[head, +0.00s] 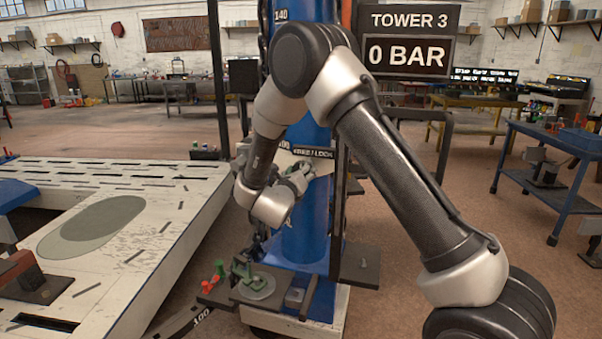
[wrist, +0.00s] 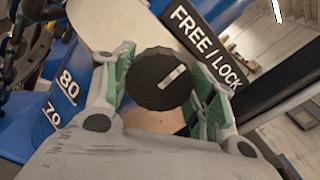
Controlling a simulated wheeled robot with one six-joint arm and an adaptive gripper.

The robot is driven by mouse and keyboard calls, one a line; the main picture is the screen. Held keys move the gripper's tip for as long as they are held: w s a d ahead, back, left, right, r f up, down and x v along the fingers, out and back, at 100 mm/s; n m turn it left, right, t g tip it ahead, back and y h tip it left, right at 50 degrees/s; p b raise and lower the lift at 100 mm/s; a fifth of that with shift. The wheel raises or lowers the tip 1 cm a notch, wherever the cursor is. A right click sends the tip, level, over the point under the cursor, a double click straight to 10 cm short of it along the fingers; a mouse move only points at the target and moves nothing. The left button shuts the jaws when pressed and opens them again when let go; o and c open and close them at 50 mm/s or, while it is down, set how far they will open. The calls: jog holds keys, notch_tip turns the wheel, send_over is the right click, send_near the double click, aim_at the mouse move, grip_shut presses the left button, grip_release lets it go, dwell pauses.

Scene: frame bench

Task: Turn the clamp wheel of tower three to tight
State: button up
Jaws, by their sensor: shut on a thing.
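Tower three is the blue column (head: 302,235) in the middle of the head view, under a sign (head: 408,40) reading TOWER 3 and 0 BAR. My gripper (wrist: 162,76) is at the column, by a plate (wrist: 207,42) lettered FREE / LOCK. Its two green-padded fingers are shut on a dark, round, ridged wheel (wrist: 152,92), one on each side. A pale pointer mark on the wheel's face slants up to the right. In the head view my gripper (head: 300,180) is small, and my wrist hides the wheel.
A large pale slotted bench (head: 130,180) fills the left. A low plate with a green clamp (head: 252,272) and red-topped pieces (head: 215,275) sits at the column's foot. A blue cart (head: 560,140) stands at right. Open floor lies between cart and column.

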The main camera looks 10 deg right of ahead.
jog(key=o, duration=1)
jog(key=v, duration=1.2)
